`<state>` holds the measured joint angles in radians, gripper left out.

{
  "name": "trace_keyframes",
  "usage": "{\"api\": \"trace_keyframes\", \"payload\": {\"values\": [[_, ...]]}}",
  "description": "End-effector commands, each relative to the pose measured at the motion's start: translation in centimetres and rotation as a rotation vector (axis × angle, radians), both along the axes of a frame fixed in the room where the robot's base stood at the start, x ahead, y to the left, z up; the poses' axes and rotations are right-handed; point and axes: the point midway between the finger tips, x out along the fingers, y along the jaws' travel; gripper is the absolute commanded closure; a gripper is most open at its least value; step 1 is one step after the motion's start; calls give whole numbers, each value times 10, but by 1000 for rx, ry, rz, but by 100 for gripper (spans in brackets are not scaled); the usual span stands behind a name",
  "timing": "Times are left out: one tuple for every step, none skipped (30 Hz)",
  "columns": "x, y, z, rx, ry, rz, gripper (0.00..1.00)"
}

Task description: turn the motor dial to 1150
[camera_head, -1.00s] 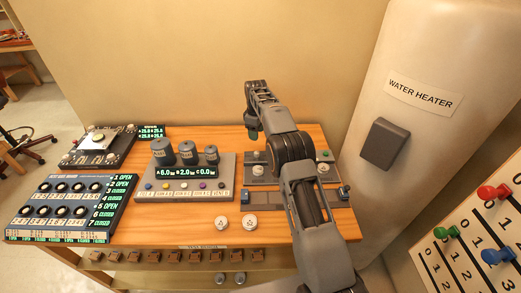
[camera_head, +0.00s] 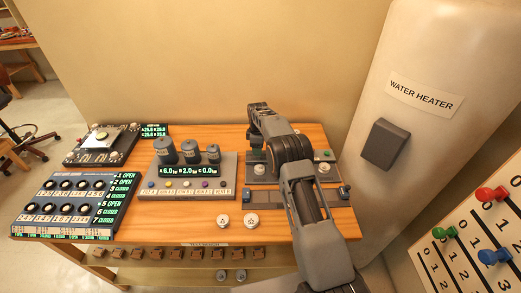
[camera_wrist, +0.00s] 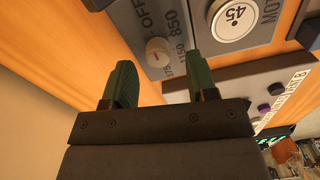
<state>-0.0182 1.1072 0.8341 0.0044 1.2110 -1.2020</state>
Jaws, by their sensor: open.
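The motor dial (camera_wrist: 158,52) is a small white round knob with a red mark. It sits on a grey panel (camera_wrist: 190,62) with printed labels OFF, 850 and 1150 around it. Which label the red mark points to is hard to tell. My gripper (camera_wrist: 160,78) is open, its two green fingers apart on either side of the dial in the picture and short of it, with nothing between them. In the head view the panel (camera_head: 258,181) is on the right of the wooden bench, partly hidden by my arm.
A white dial marked 45 (camera_wrist: 235,16) is close beside the motor dial. Two white knobs (camera_head: 222,220) are at the bench front. A water heater (camera_head: 425,100) stands at right.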

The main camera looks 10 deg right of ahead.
Motion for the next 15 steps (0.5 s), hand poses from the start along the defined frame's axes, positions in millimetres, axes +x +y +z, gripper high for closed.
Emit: {"api": "trace_keyframes", "payload": {"values": [[0, 0, -5, 0, 2, 0, 47], [0, 0, -8, 0, 2, 0, 47], [0, 0, -11, 0, 1, 0, 47], [0, 0, -13, 0, 1, 0, 47], [0, 0, -15, 0, 1, 0, 47], [0, 0, -17, 0, 1, 0, 47], [0, 0, -18, 0, 1, 0, 47], [0, 0, -19, 0, 0, 0, 47], [0, 0, -20, 0, 0, 0, 47], [0, 0, -21, 0, 0, 0, 47], [0, 0, -21, 0, -1, 0, 47], [0, 0, -21, 0, -1, 0, 47], [0, 1, -21, 0, -1, 0, 47], [0, 1, -21, 0, -1, 0, 47], [0, 1, -21, 0, -1, 0, 47]]}}
